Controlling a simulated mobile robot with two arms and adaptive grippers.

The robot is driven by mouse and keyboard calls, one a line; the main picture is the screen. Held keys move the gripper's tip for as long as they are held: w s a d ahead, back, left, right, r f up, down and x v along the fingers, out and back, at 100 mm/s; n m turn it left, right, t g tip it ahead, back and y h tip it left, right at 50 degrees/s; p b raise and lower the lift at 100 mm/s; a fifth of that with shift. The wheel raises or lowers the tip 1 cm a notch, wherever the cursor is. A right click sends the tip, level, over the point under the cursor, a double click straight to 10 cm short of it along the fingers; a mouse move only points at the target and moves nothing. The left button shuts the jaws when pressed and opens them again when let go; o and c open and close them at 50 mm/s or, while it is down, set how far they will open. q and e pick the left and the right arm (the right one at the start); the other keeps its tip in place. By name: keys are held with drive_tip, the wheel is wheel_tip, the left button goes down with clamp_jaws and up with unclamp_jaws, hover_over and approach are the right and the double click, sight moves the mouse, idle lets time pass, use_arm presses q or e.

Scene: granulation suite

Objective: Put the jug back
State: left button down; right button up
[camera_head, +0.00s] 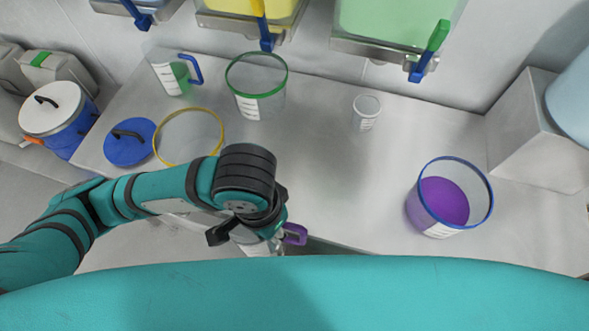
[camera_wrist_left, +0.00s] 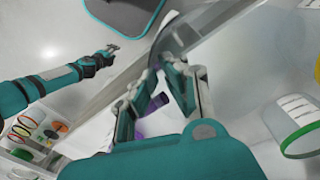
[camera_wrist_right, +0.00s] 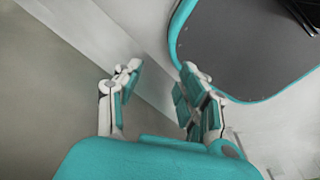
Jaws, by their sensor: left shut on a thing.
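A clear jug with a purple handle (camera_head: 295,234) is at my left gripper (camera_head: 258,228), near the front edge of the bench. My arm hides most of the jug. In the left wrist view the purple handle (camera_wrist_left: 157,101) lies between the fingers of my left gripper, which is shut on it. Whether the jug touches the bench is unclear. A second clear jug (camera_head: 166,75), with a blue handle, stands at the back left of the bench. My right gripper (camera_wrist_right: 158,82) is open and empty, over grey floor, in the right wrist view.
The bench (camera_head: 325,180) has clear room in its middle. Coloured bins (camera_head: 395,25) hang behind.

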use_arm(q)
drive_tip(key=w+d+f+p, duration=0.3)
drive_tip(key=w+d, duration=0.4)
drive_tip(key=w, duration=0.5)
drive_tip(key=shift+w+f, duration=0.15)
drive_tip(key=shift+f, duration=0.75)
drive_tip(key=c, duration=1.8)
unclamp_jaws()
drive_tip(key=shift+d+f, duration=0.1)
drive_tip(key=o, duration=0.4)
drive_tip(key=shift+c, duration=0.2)
use_arm(e)
drive_tip(key=shift+g, duration=0.3)
drive_tip(key=shift+s+r, duration=1.75)
drive_tip(key=shift+s, duration=0.25)
use_arm(q)
wheel_tip(320, 180, up, 12)
drive_tip(key=b, duration=0.1)
drive_tip(key=shift+a, duration=0.35)
use_arm(e)
drive_tip(key=shift+d+f, duration=0.25)
drive_tip(key=shift+f, duration=0.75)
